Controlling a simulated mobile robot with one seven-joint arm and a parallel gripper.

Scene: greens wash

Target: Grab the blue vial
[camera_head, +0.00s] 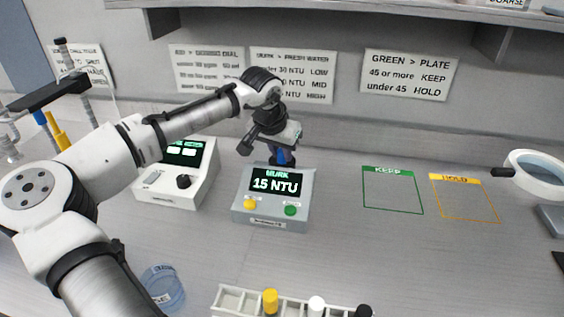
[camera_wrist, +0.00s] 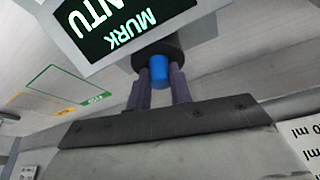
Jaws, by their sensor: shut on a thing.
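The blue vial (camera_head: 281,157) is at the top rear of the grey murk meter (camera_head: 246,214), whose screen reads 15 NTU. In the wrist view its blue end (camera_wrist: 160,70) shows between my gripper's fingers, beside a dark round socket (camera_wrist: 172,50) on the meter. My gripper (camera_head: 283,150) is above the back of the meter and shut on the blue vial. In the wrist view both fingers of my gripper (camera_wrist: 160,90) flank the vial. The vial's lower part is hidden, so I cannot tell how deep it sits in the socket.
A rack (camera_head: 232,300) with yellow, white and black-capped vials stands at the front. A second device (camera_head: 178,195) is left of the meter. Green KEEP (camera_head: 392,190) and yellow HOLD (camera_head: 465,199) squares are bare at right. A blue-tinted cup (camera_head: 163,287) stands front left. A shelf (camera_head: 330,10) hangs above.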

